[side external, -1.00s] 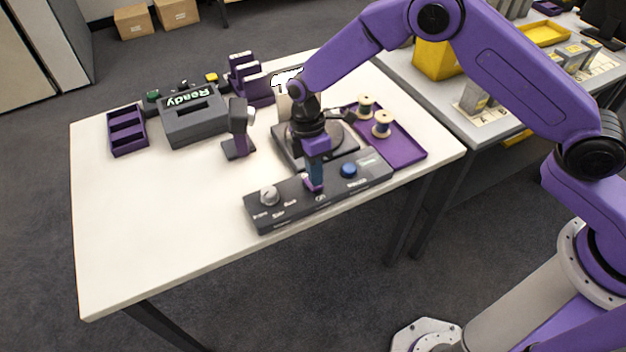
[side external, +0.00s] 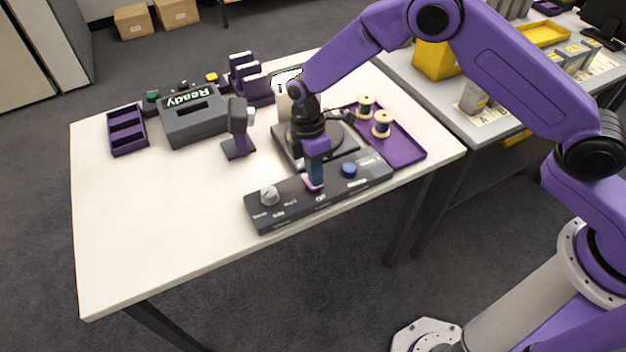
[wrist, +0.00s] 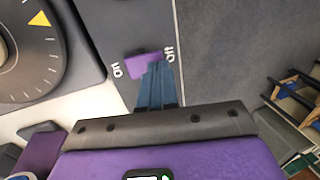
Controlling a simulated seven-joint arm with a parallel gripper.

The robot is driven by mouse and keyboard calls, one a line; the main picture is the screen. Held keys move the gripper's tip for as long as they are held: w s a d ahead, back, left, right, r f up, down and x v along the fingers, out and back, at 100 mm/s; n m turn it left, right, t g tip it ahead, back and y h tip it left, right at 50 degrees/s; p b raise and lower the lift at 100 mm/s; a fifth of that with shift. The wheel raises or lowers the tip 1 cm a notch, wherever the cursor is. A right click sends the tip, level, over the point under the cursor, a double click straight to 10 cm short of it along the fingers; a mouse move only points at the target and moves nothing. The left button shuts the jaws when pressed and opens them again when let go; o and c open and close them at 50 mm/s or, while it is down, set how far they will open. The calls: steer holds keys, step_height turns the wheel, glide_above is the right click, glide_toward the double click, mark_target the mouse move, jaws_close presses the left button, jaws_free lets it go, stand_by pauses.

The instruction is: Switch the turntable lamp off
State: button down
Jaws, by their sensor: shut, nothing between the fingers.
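The dark control panel (side external: 290,212) lies along the table's front edge. Its purple switch (wrist: 143,64) sits between the "On" label at left and the "Off" label at right in the wrist view. My gripper (wrist: 158,68) is shut and empty, its blue fingertips at the switch, on the side near "Off". They appear to touch it. In the side view my gripper (side external: 316,184) points down onto the panel and partly hides the switch. The small lamp (side external: 238,128), with a dark head and purple stem, stands left of the dark turntable (side external: 285,150); whether it is lit is hard to tell.
The panel also has a silver knob (side external: 269,195) and a blue button (side external: 349,170). A purple tray (side external: 405,152) with two spools stands to the right. A grey "Ready" box (side external: 195,125) and a purple compartment tray (side external: 127,131) stand behind left. The table's left front is clear.

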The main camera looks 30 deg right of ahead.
steer(key=shift+f, duration=0.6)
stand_by(0.3)
steer(key=shift+s+v, duration=0.25)
steer(key=shift+v, duration=0.7)
steer(key=shift+s+v, duration=0.2)
steer(key=shift+v, duration=0.8)
steer(key=shift+s+v, duration=0.25)
steer(key=shift+v, duration=0.7)
steer(key=shift+r, duration=0.2)
